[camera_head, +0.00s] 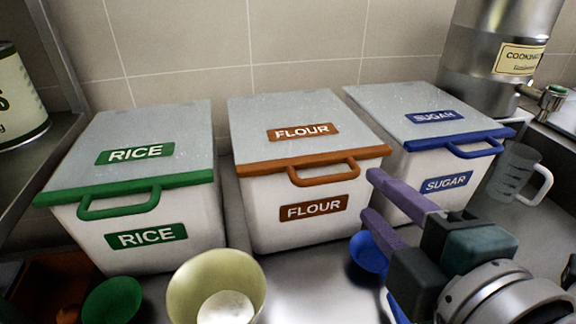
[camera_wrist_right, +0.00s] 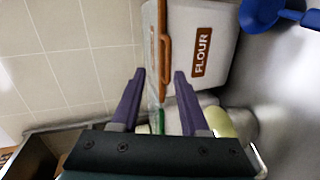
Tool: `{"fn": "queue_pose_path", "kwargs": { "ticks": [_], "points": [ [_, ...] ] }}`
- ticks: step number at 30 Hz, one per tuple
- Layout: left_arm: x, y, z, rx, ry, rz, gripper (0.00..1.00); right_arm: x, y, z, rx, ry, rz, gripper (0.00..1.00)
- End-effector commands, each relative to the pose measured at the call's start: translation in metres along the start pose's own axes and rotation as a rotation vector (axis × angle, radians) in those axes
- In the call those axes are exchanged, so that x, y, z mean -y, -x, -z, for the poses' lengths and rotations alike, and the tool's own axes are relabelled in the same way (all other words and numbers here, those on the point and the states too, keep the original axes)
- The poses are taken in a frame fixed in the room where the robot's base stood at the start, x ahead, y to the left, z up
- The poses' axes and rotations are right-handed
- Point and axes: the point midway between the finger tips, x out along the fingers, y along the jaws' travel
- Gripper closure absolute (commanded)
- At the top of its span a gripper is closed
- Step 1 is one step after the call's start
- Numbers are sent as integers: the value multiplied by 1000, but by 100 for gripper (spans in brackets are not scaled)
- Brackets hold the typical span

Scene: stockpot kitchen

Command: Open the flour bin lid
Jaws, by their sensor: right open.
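The flour bin (camera_head: 262,212) is the middle of three white bins in the head view. Its grey lid (camera_head: 290,113) is shut, with a brown front edge and a brown loop handle (camera_head: 323,181). My right gripper (camera_head: 370,195) is open and empty, in front and to the right of the flour handle in the head view. In the right wrist view the open fingers (camera_wrist_right: 158,75) point toward the bin, with the handle (camera_wrist_right: 165,52) beyond and between them, apart from the fingers. My left gripper is not in view.
The rice bin (camera_head: 90,226) with a green handle stands left, and the sugar bin (camera_head: 406,172) with a blue handle right. A yellow-green bowl (camera_head: 184,279) stands in front. A blue scoop (camera_head: 366,254) lies near my right gripper. A measuring jug (camera_head: 512,171) stands at right.

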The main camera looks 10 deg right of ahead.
Motion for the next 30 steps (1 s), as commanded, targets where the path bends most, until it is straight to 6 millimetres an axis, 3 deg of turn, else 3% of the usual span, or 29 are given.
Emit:
{"fn": "queue_pose_path", "kwargs": {
  "ticks": [1,4,11,24,30],
  "points": [
    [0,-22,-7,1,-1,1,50,20,-7,2,-12,30,-19,55],
    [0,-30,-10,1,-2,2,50,25,-10,7,-30,77,-47,55],
    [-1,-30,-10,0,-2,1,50,21,-26,10,-38,100,-63,55],
    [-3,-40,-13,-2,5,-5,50,18,-98,13,-37,96,-59,55],
    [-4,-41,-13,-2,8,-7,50,17,-108,13,-37,96,-58,55]
  ]
}}
